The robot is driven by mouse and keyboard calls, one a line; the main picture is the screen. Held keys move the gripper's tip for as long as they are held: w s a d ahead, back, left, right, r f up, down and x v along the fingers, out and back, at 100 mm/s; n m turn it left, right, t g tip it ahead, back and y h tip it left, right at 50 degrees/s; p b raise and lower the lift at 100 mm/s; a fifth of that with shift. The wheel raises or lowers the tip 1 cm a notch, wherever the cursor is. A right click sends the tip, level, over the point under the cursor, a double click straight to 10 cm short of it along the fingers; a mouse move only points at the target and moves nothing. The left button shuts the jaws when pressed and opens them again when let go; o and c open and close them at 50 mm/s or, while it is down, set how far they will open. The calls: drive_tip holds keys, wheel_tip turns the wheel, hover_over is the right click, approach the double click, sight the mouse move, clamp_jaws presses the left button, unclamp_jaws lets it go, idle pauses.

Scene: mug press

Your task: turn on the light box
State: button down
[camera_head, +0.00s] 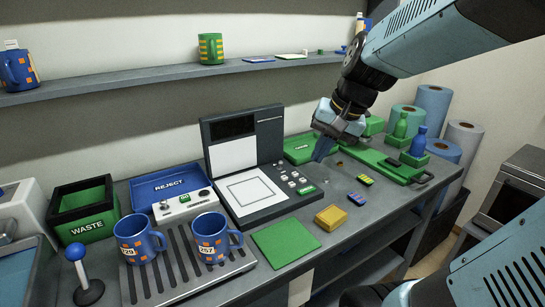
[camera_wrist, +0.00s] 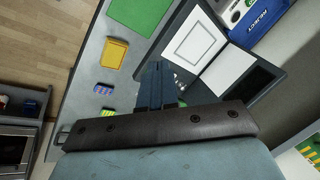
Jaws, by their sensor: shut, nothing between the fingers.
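The light box (camera_head: 232,155) stands open at the middle of the bench, with a white upright panel, a dark screen above it and a framed white square on its base. Several small buttons (camera_head: 295,181) and a green one (camera_head: 307,190) sit at the base's right side. My gripper (camera_head: 322,153) is shut and empty, tilted down, just right of the light box and apart from it in the head view. In the wrist view my gripper (camera_wrist: 158,68) partly hides the buttons beside the light box (camera_wrist: 229,74).
A yellow block (camera_head: 331,217), small coloured blocks (camera_head: 356,199) and a green mat (camera_head: 285,242) lie in front. A green case (camera_head: 384,161) lies to the right. Two blue mugs (camera_head: 210,237) stand on a grate at left, near the REJECT tray (camera_head: 150,194).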

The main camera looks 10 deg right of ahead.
sight(280, 164)
drive_tip(key=w+d+f+m+t+y, duration=0.1)
drive_tip(key=w+d+f+m, duration=0.3)
drive_tip(key=w, duration=0.4)
drive_tip(key=w+d+f+m+t+y, duration=0.1)
drive_tip(key=w+d+f+m+y, duration=0.2)
drive_tip(key=w+d+f+m, duration=0.2)
drive_tip(key=w+d+f+m+t+y, duration=0.1)
drive_tip(key=w+d+f+m+y, duration=0.1)
drive_tip(key=w+d+f+m, duration=0.3)
drive_tip(key=w+f+m, duration=0.3)
drive_tip(key=w, duration=0.3)
drive_tip(key=shift+m+t+y, duration=0.3)
drive_tip(key=shift+t, duration=0.1)
drive_tip(key=shift+f, duration=0.1)
drive_tip(key=x, duration=1)
drive_tip(key=shift+a+f, duration=0.1)
drive_tip(key=shift+f, duration=0.05)
drive_tip(key=shift+w+a+r, duration=0.2)
drive_tip(key=shift+a, duration=0.3)
drive_tip(key=shift+w+a+r, duration=0.2)
drive_tip(key=shift+a, duration=0.3)
drive_tip(key=shift+w+a+r, duration=0.15)
drive_tip(key=shift+w+a, duration=0.2)
drive_tip(key=shift+a, duration=0.25)
